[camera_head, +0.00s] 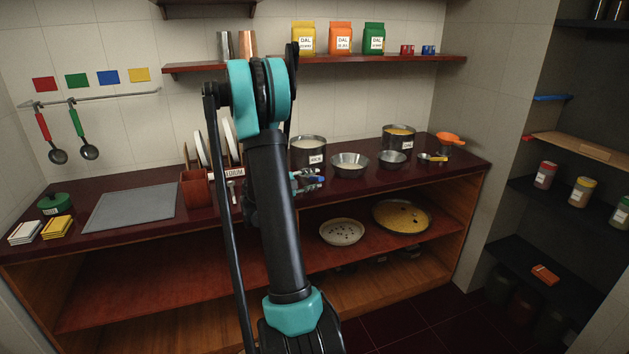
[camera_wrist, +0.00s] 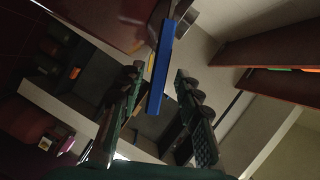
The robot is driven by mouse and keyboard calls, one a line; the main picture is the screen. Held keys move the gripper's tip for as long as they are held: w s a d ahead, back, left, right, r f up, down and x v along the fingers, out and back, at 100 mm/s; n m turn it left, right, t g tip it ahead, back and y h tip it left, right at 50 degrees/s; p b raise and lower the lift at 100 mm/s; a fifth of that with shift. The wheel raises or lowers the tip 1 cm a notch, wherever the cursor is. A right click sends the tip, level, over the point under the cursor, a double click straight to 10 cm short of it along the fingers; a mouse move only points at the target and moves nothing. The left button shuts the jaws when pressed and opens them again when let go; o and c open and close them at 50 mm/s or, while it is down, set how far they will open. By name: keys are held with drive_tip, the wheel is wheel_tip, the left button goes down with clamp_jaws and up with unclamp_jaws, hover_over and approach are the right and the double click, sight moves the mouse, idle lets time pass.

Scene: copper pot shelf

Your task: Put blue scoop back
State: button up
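The blue scoop shows its long blue handle (camera_wrist: 160,68) in the wrist view. It lies between the two fingers of my gripper (camera_wrist: 158,80), with visible gaps on both sides, so the fingers look open around it. A grey metal part (camera_wrist: 187,16) shows near the handle's upper end; I cannot tell if it is the scoop's bowl. A blue card (camera_head: 108,77) is on the wall above the rail.
A wall rail (camera_head: 100,98) holds a red-handled ladle (camera_head: 48,137) and a green-handled ladle (camera_head: 82,135). A red box (camera_head: 194,188) and plates stand left of my arm.

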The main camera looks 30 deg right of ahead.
drive_tip(key=v, duration=1.1)
drive_tip(key=s+a+f+n+y, duration=0.4)
drive_tip(key=s+a+n, duration=0.3)
drive_tip(key=n, duration=0.3)
drive_tip(key=s+a+f+n+t+y, duration=0.1)
drive_tip(key=s+a+f+n+y, duration=0.3)
drive_tip(key=a+n, duration=0.6)
drive_tip(key=s+a+f+n+t+y, duration=0.1)
drive_tip(key=s+a+f+n+y, duration=0.3)
drive_tip(key=s+a+n+y, duration=0.4)
drive_tip(key=s+a+n, duration=0.1)
drive_tip(key=s+n, duration=0.1)
drive_tip(key=s, duration=0.1)
drive_tip(key=shift+s+d, duration=0.15)
